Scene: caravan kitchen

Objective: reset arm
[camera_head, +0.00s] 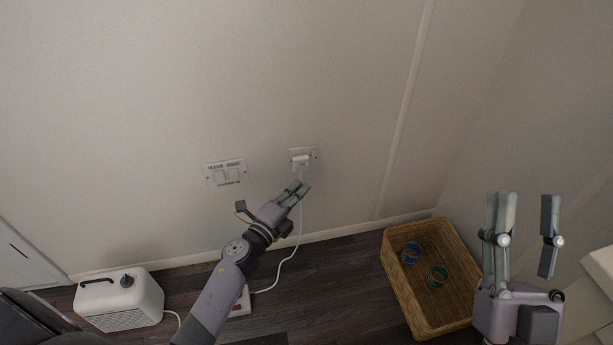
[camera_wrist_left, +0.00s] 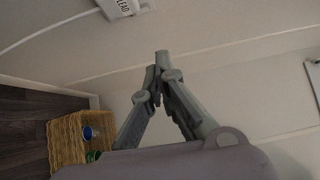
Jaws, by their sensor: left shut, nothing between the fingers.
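My left gripper (camera_head: 298,189) is shut and empty, just below the wall socket (camera_head: 313,154) and in front of the wall. A white plug (camera_head: 300,161) sits at the socket, and its white cable runs down to the floor behind my left gripper. In the left wrist view the fingers (camera_wrist_left: 160,70) meet at their tips with nothing between them. The white plug (camera_wrist_left: 121,6) shows at the top edge of that view, apart from the fingers. My right gripper (camera_head: 527,205) is open and empty at the right, its fingers spread wide.
A white heater (camera_head: 119,299) stands on the floor at left. A power strip (camera_head: 241,301) lies partly behind my left arm. A wicker basket (camera_head: 393,276) holding blue and green rolls stands beside my right gripper.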

